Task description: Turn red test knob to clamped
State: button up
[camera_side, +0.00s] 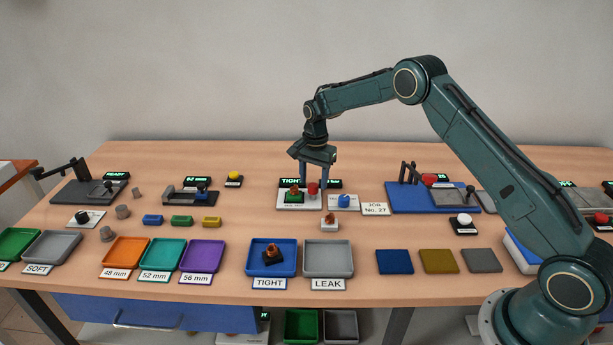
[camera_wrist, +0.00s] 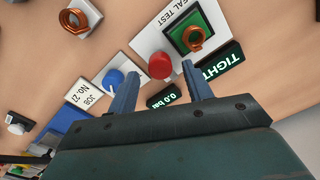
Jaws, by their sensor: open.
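The red test knob (camera_side: 313,188) is round and stands on the white leak test plate (camera_side: 291,205). In the wrist view the red knob (camera_wrist: 160,66) shows between and just beyond my fingertips. My gripper (camera_side: 318,184) is open, pointing down over the plate, with its fingers to either side of the knob. I cannot tell whether they touch it. Left of the knob in the side view, a copper coil part (camera_wrist: 194,38) sits in the green nest (camera_wrist: 208,22) of the same plate. The display behind (camera_wrist: 222,62) reads TIGHT; another (camera_wrist: 164,97) reads 0.0 bar.
A blue knob (camera_side: 344,201) on its own plate stands right of the red knob, close to one finger. The job card (camera_side: 376,209) lies beside it. Another coil part (camera_side: 329,219) stands in front. The blue TIGHT tray (camera_side: 253,268) holds a coil part; the grey LEAK tray (camera_side: 328,265) is empty.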

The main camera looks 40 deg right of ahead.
jog(key=shift+f, duration=0.9)
jog(key=c, duration=1)
jog(key=shift+o, duration=0.2)
